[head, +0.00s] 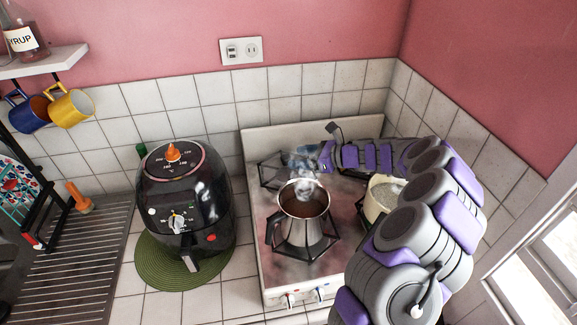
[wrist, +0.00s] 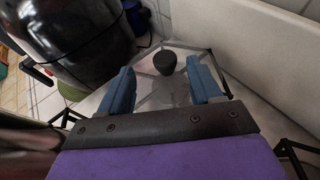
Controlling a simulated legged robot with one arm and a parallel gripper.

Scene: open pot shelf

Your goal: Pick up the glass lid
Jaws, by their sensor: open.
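In the head view, my gripper (head: 303,160) is over the back left of the stove, partly behind steam. The lid cannot be made out clearly there.
A steel pot of brown liquid (head: 304,198) steams on the burner in front of my gripper. A cream pot (head: 384,195) is partly hidden by my arm. A black air fryer (head: 186,200) stands left of the stove (head: 262,250) on a green mat (head: 150,272). Tiled walls close the back.

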